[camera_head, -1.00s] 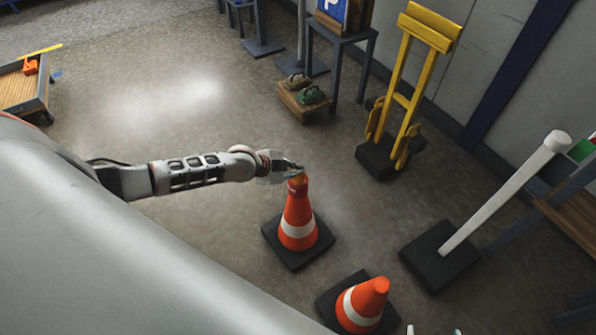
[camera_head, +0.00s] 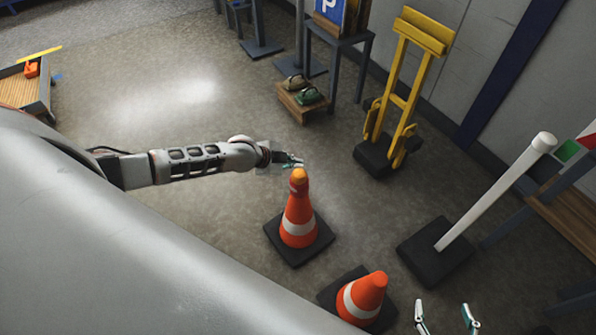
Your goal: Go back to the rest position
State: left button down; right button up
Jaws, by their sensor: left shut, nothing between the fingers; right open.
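My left gripper (camera_head: 292,161) is shut and empty at the end of the arm that reaches in from the left. In the picture it lies just above the tip of an orange and white traffic cone (camera_head: 297,230), with a small gap showing. This cone stands upright on a black base and has a yellow-orange top (camera_head: 299,175). My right gripper (camera_head: 443,312) is open at the bottom edge; only its two fingertips show. It is to the right of a second orange and white cone (camera_head: 364,298), and nothing shows between its fingers.
A white post (camera_head: 495,190) on a black base stands at the right, near a wooden bench (camera_head: 563,225). A yellow stand (camera_head: 405,85) is at the back. A low crate (camera_head: 303,104) with small bags sits near a table. Floor left of the crate is clear.

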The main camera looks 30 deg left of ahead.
dwell(0.4)
pick_arm(q)
jog(key=s+d+n+h+p, duration=0.15)
jog(key=s+d+n, duration=0.25)
jog(key=s+d, duration=1.2)
jog(key=s+a+r+n+t+y, duration=0.1)
jog(key=s+a+n, duration=0.1)
jog(key=s, duration=0.4)
jog(key=s+a+r+n+t+y, duration=0.1)
jog(key=s+a+r+n, duration=0.1)
jog(key=s, duration=0.4)
jog(key=shift+s+a+n+y+p, duration=0.2)
jog(key=shift+n+y+p, duration=0.15)
jog(key=shift+n, duration=0.55)
pick_arm(e)
jog(key=s+f, duration=0.1)
jog(key=s+a+g, duration=0.1)
jog(key=shift+s+f+m, duration=0.3)
jog(key=shift+s+f, duration=0.05)
